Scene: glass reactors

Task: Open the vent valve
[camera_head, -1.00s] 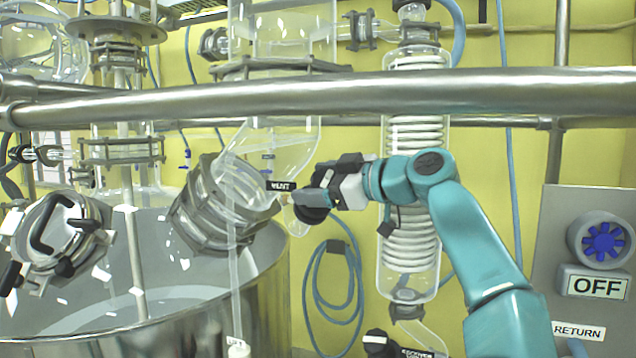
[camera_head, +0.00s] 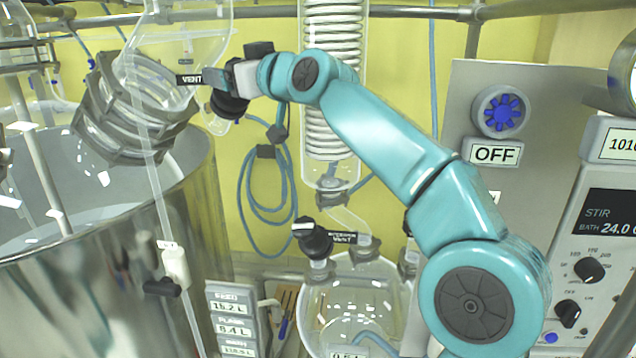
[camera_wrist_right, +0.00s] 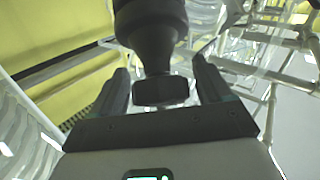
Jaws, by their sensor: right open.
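The vent valve is a black knob (camera_head: 229,106) beside a black VENT label (camera_head: 190,80) at the upper left of the head view. My right gripper (camera_head: 232,76) is at this valve, partly covering it. In the right wrist view, the black valve body (camera_wrist_right: 150,32) comes down from the top. Its flat handle (camera_wrist_right: 160,92) lies between the two spread fingers of my right gripper (camera_wrist_right: 161,76), with visible gaps at both sides. The gripper is open around the handle. My left gripper is not in view.
A steel vessel (camera_head: 110,280) stands at the left, with clamped glass necks (camera_head: 135,105) above it. A second black valve (camera_head: 312,238), labelled receiver vent, sits above a glass flask (camera_head: 345,300). A control panel (camera_head: 470,110) with a blue knob (camera_head: 502,112) stands at the right.

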